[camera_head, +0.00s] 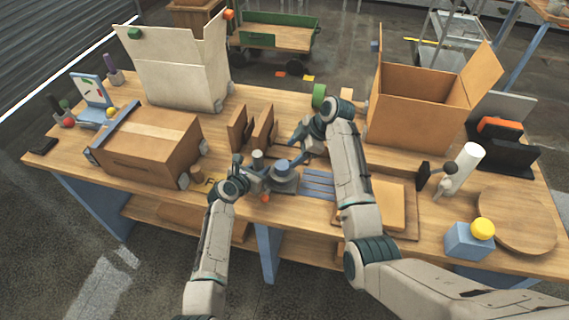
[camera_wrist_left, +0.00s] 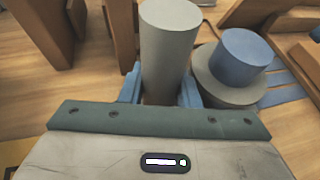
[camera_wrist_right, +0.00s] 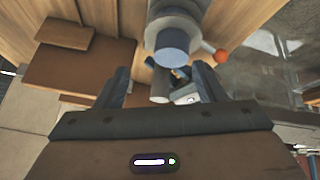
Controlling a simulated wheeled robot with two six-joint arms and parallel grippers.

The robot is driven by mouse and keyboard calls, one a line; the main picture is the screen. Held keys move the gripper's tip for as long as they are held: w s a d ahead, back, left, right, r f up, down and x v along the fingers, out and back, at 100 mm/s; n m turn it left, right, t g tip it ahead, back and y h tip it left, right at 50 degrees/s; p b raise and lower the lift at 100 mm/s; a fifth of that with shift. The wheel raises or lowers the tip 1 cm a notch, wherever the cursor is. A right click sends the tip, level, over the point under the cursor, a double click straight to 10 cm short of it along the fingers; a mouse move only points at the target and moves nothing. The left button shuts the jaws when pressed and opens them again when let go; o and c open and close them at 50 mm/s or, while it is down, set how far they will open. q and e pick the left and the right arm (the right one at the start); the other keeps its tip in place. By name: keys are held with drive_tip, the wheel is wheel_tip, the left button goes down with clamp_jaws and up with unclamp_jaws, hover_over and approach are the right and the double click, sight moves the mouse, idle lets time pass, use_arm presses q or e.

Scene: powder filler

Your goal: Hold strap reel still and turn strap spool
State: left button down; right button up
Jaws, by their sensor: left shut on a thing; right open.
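The strap reel shows as an upright grey post (camera_head: 257,158) on the bench, and my left gripper (camera_head: 246,170) is shut on this post. In the left wrist view the post (camera_wrist_left: 168,50) stands between the fingers. I take the strap spool to be the round grey drum with a blue knob (camera_head: 282,165) just right of the post. The knob also shows in the left wrist view (camera_wrist_left: 240,50) and the right wrist view (camera_wrist_right: 172,46). My right gripper (camera_wrist_right: 160,82) is open and empty, close to the spool. In the head view its fingers (camera_head: 300,155) are partly hard to make out.
A small orange-red ball (camera_head: 265,198) sits by the reel's front. Blue strips (camera_head: 319,184) lie to the right. A closed carton (camera_head: 150,150) stands left, an open carton (camera_head: 425,105) right. Brown upright panels (camera_head: 250,128) stand behind. A flat tan block (camera_head: 383,207) lies front right.

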sight(284, 165)
wheel_tip(284, 165, up, 5)
drive_tip(key=w+n+g+h, duration=0.1)
drive_tip(key=n+g+h, duration=0.1)
drive_tip(key=n+g, duration=0.1)
drive_tip(key=x, duration=1.1)
drive_tip(key=shift+d+f, duration=0.1)
drive_tip(key=shift+d, duration=0.2)
drive_tip(key=c, duration=1)
drive_tip(key=shift+o, duration=0.2)
drive_tip(key=shift+s, duration=0.1)
drive_tip(key=m+t, duration=0.2)
drive_tip(key=m, duration=0.3)
drive_tip(key=shift+s, duration=0.1)
drive_tip(key=m+t, duration=0.1)
drive_tip(key=m, duration=0.1)
drive_tip(key=m+t, duration=0.1)
drive_tip(key=m, duration=0.2)
drive_tip(key=shift+s+h, duration=0.1)
drive_tip(key=shift+h, duration=0.2)
